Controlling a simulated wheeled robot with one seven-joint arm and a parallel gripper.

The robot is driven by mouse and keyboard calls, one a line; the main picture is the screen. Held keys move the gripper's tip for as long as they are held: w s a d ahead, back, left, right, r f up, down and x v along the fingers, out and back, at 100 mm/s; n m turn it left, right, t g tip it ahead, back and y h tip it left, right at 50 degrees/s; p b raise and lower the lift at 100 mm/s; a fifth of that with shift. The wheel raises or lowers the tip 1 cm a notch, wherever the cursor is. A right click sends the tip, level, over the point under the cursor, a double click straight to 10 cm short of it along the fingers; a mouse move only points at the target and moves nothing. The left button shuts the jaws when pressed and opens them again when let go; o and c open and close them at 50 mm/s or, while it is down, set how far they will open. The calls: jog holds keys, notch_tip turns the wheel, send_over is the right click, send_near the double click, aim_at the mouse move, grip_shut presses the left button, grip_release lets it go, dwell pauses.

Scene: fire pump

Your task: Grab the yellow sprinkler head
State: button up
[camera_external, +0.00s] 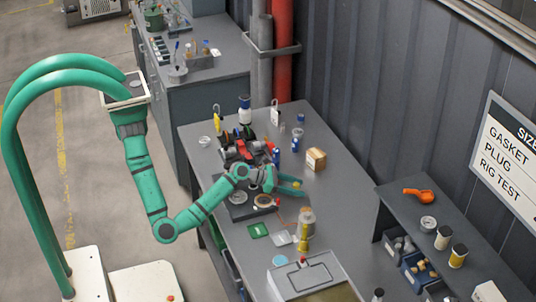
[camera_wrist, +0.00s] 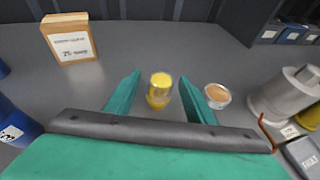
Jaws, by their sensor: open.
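The yellow sprinkler head (camera_wrist: 160,82) is a small upright cylinder with a bright yellow top and a duller yellow lower part, standing on the grey bench. In the wrist view it sits between the tips of my gripper's (camera_wrist: 158,79) two green fingers, with a visible space on each side. My gripper is open and holds nothing. In the external view my gripper (camera_external: 292,186) is low over the middle of the bench, and only a small yellow spot of the head shows by the fingertips. Whether the fingers reach fully around it is hard to tell.
A small tan-topped cup (camera_wrist: 217,96) stands close to the right finger. A labelled cardboard box (camera_wrist: 70,40) is further back left. A blue can (camera_wrist: 14,125) is at left. A grey container (camera_wrist: 288,95) stands at right. Bench beyond the head is clear.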

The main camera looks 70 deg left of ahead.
jog(key=c, duration=1.2)
jog(key=shift+o, duration=0.2)
jog(key=shift+r, duration=0.1)
